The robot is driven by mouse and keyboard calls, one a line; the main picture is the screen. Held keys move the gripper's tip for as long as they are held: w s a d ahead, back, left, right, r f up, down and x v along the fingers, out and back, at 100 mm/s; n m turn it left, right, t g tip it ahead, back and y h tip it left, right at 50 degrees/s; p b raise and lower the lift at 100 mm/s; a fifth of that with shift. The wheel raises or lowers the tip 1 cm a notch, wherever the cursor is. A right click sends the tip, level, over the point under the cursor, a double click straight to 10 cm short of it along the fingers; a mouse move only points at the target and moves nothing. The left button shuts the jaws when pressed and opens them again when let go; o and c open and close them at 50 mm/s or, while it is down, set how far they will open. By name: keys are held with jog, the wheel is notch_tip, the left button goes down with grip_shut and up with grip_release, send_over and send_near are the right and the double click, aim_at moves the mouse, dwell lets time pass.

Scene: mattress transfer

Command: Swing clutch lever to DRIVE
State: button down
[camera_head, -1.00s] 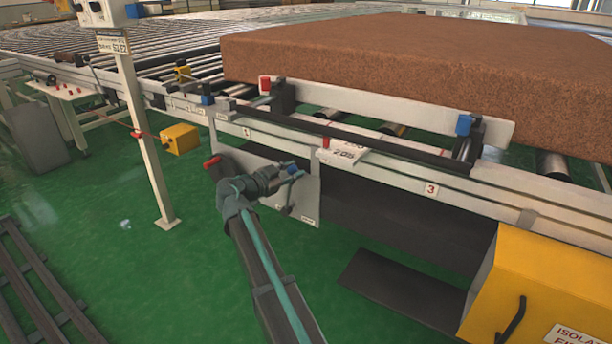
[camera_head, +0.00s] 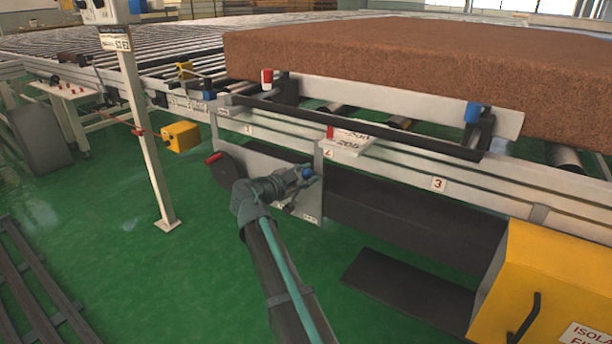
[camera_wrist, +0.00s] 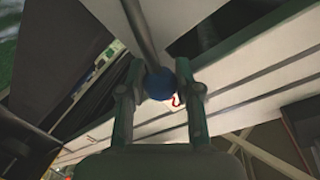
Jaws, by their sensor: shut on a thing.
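The clutch lever shows in the wrist view as a grey rod (camera_wrist: 139,32) ending in a blue ball knob (camera_wrist: 159,84). My gripper (camera_wrist: 160,88) is shut on the blue knob, with one finger on each side of it. In the head view my gripper (camera_head: 306,174) is at the pale clutch plate (camera_head: 311,203) below the conveyor frame, and the blue knob shows at its tip. Most of the lever and any DRIVE marking are hidden or too small to read there.
A dark wheel with a red handle (camera_head: 213,158) sits left of the plate. A brown mattress block (camera_head: 420,60) rests on the conveyor above. A yellow isolator box (camera_head: 530,270) stands at the right. Green floor (camera_head: 120,280) is open at the left front.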

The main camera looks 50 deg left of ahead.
jog(key=c, duration=0.8)
grip_release()
jog(key=shift+d, duration=0.2)
jog(key=v, duration=1.2)
jog(key=shift+a, duration=0.1)
